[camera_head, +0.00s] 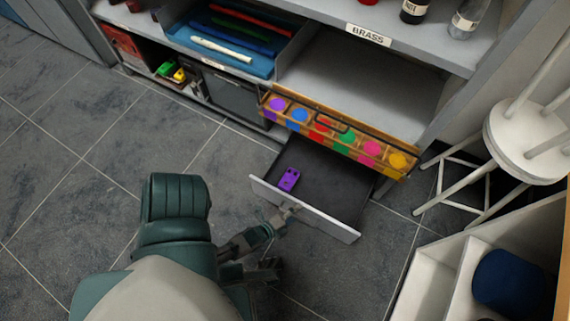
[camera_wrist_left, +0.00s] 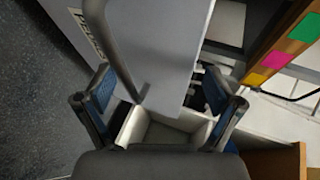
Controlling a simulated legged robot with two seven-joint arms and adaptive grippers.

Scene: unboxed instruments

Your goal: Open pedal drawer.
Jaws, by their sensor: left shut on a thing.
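The pedal drawer (camera_head: 335,225) is the low dark drawer under the shelf unit, and it stands pulled out over the floor. A purple pedal (camera_head: 289,179) lies inside it, towards its left side. My left gripper (camera_head: 284,214) is at the middle of the drawer's grey front, shut on the drawer handle. The wrist view shows the grey front panel (camera_wrist_left: 160,35) and the curved handle bar (camera_wrist_left: 118,50) close to the gripper's fingers (camera_wrist_left: 160,103). The gripper hides part of the handle in the head view. My right gripper is not in view.
A wooden case with coloured discs (camera_head: 335,133) sits above the drawer. The shelf edge carries a BRASS label (camera_head: 368,34). A white stool (camera_head: 525,140) and a white bin unit (camera_head: 440,270) stand at the right. The tiled floor at the left is clear.

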